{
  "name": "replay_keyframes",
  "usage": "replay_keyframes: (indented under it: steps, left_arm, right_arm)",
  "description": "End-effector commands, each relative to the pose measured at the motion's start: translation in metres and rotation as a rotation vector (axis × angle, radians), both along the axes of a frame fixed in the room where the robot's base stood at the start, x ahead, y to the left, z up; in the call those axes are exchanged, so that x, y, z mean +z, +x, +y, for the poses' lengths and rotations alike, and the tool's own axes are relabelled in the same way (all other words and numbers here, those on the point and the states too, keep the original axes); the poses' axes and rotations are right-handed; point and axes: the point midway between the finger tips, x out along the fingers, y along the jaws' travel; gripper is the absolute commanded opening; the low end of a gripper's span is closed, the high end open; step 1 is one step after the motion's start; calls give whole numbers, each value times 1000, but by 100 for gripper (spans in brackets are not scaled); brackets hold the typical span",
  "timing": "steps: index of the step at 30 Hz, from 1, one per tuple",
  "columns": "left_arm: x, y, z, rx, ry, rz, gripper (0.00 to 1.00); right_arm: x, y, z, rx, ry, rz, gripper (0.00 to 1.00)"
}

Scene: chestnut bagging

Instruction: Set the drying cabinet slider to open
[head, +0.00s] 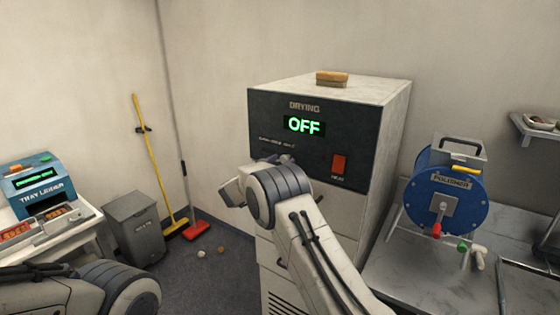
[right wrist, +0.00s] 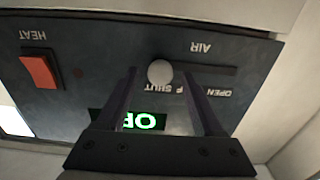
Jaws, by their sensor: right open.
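The drying cabinet (head: 395,125) stands in the middle of the head view, with a dark front panel and a green OFF display. In the right wrist view the panel (right wrist: 90,65) appears upside down. Its round pale slider knob (right wrist: 160,72) sits at the SHUT end of a dark slot, which runs towards the OPEN label (right wrist: 218,92). My right gripper (right wrist: 160,78) is open, with one finger on each side of the knob; I cannot tell whether they touch it. In the head view my right wrist hides the slider. My left gripper is out of view.
A red heat switch (head: 338,164) is on the panel, and a wooden brush or block (head: 332,79) lies on top of the cabinet. A blue polisher (head: 440,200) stands on the bench to the right. A grey bin (head: 135,228) and broom (head: 158,165) are at left.

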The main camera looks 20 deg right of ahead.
Motion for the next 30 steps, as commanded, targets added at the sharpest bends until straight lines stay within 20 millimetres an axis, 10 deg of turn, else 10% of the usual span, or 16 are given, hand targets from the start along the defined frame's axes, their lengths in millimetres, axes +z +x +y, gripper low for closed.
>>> replay_keyframes:
  steps: [3,8,30]
  left_arm:
    - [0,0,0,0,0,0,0]
    - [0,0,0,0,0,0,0]
    - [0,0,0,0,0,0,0]
  right_arm:
    - [0,0,0,0,0,0,61]
    - [0,0,0,0,0,0,0]
    - [0,0,1,0,0,0,0]
